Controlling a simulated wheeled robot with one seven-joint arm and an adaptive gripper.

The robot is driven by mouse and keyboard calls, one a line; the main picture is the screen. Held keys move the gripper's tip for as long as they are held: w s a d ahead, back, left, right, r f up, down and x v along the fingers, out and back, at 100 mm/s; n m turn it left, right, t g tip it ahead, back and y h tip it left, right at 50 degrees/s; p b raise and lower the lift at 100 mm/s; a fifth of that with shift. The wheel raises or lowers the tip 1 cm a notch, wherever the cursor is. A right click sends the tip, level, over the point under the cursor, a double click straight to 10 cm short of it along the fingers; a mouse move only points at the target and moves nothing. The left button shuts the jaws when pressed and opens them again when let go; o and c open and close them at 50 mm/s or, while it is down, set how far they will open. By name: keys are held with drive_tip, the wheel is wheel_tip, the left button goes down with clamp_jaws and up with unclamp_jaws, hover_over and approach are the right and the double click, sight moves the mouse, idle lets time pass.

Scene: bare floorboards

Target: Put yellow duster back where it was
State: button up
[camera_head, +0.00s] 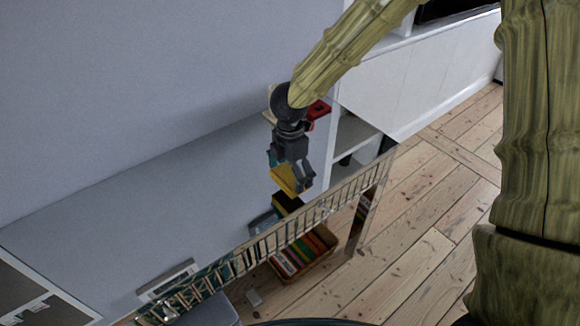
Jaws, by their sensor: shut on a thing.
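My gripper (293,181) is in the middle of the head view, pointing down from the arm. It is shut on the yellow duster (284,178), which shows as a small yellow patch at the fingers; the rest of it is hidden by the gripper. The gripper and duster appear in front of the pale grey surface (180,215), on the far side of the ladder-like rail. I cannot tell whether the duster touches anything below it.
The ladder-like metal rail (265,246) runs diagonally below the gripper. A dark and yellow item (287,204) lies just under it. A basket (320,262) of colourful books stands on the floor. A red object (318,110) is behind the gripper. Floorboards (420,230) at right are clear.

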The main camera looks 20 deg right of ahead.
sight(290, 170)
drive_tip(key=w, duration=0.1)
drive_tip(key=w+d, duration=0.1)
drive_tip(key=w, duration=0.1)
drive_tip(key=w+p, duration=0.1)
drive_tip(key=w, duration=0.1)
drive_tip(key=shift+d+f, duration=0.25)
drive_tip(key=shift+s+f+p, duration=0.1)
drive_tip(key=shift+f+p, duration=0.2)
drive_tip(key=shift+f, duration=1.45)
drive_tip(key=o, duration=0.6)
drive_tip(key=shift+f, duration=0.1)
wheel_tip(290, 170, up, 12)
drive_tip(key=shift+r+b, duration=0.1)
drive_tip(key=shift+b, duration=0.45)
